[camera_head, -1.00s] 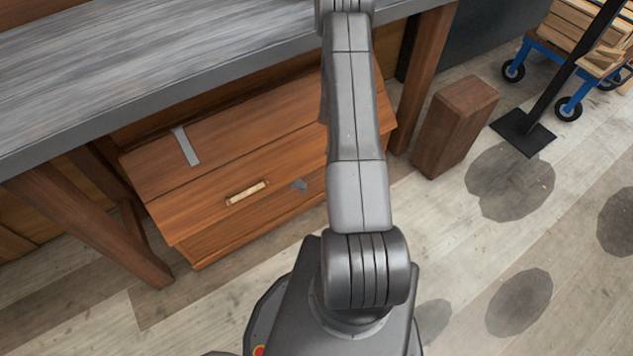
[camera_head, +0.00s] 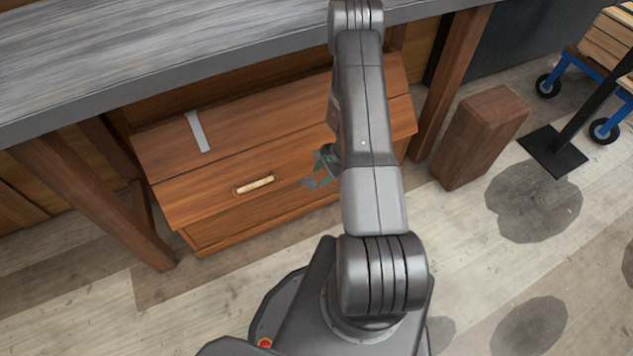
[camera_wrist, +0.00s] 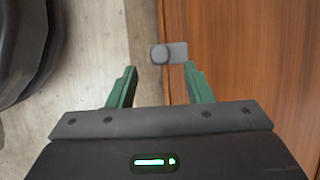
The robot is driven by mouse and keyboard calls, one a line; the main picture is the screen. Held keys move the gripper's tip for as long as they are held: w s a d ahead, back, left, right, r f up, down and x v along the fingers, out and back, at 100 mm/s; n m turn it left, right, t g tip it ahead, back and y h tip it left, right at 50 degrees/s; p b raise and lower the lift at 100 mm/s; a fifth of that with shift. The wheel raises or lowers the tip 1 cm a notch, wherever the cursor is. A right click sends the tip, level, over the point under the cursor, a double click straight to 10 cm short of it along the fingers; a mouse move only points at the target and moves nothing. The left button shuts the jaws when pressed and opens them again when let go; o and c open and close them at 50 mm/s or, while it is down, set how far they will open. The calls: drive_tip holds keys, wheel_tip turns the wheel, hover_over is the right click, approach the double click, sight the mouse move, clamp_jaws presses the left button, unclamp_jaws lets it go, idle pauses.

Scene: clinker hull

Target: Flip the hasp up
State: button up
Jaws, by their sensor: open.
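The hasp (camera_wrist: 170,53) is a small grey plate with a round knob, at the edge of the brown wooden chest (camera_wrist: 250,60) in the wrist view. The chest (camera_head: 240,145) stands under the bench in the head view. My gripper (camera_wrist: 160,68) is open and empty in the wrist view, its two green fingers apart. The hasp shows just beyond the fingertips, nearer the right one; I cannot tell if they touch. In the head view my gripper (camera_head: 319,169) is at the chest's front, partly hidden behind my arm, and the hasp there cannot be made out clearly.
A pale handle (camera_head: 254,184) is on the chest's front and a grey strap (camera_head: 198,131) on its lid. The bench top (camera_head: 180,60) overhangs the chest. A wooden block (camera_head: 480,137) stands to the right. The floor in front is mostly clear.

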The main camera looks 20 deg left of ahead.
sight(314, 183)
drive_tip(key=x, duration=0.5)
drive_tip(key=shift+r, duration=0.1)
drive_tip(key=c, duration=1)
